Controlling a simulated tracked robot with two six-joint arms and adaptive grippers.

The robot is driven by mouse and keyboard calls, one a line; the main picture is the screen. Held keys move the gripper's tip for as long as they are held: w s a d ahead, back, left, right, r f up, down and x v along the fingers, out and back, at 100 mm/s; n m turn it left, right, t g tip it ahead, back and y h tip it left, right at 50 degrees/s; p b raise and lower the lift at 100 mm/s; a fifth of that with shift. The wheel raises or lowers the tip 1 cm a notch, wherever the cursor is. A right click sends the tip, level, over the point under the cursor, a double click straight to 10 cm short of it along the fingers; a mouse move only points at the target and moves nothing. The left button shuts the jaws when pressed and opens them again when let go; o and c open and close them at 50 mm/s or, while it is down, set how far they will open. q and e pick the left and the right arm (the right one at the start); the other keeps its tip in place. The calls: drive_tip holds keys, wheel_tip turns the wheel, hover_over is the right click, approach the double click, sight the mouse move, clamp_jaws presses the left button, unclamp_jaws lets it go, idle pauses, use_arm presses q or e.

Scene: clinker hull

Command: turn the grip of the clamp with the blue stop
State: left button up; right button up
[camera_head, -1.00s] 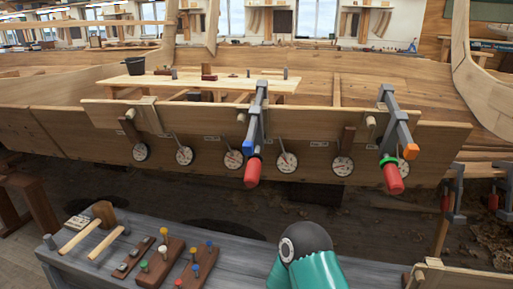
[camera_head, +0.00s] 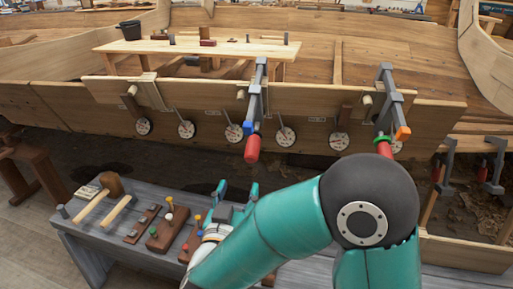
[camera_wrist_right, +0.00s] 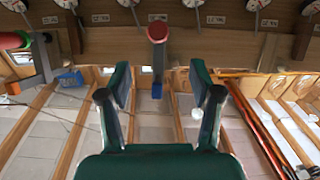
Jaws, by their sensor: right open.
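The clamp with the blue stop (camera_head: 246,128) hangs on the plank edge in the middle of the head view. Its red grip (camera_head: 252,149) points down and towards me. In the right wrist view the red grip (camera_wrist_right: 158,32) shows nearly end-on, ahead of the fingers and between their lines, apart from them. My right gripper (camera_head: 236,190) is open and empty, below the red grip and above the bench. Its two fingers also show in the wrist view (camera_wrist_right: 161,88). My left gripper is not in view.
A second clamp with a green ring (camera_head: 382,140) and orange end hangs to the right. Round dials (camera_head: 286,136) line the plank. The grey bench (camera_head: 95,236) below carries a mallet (camera_head: 112,185) and wooden blocks with coloured pegs (camera_head: 168,230). More clamps (camera_head: 445,175) stand far right.

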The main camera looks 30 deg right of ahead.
sight(253, 148)
drive_tip(key=x, duration=1.6)
drive_tip(key=shift+w+d, duration=0.15)
drive_tip(key=shift+d, duration=0.2)
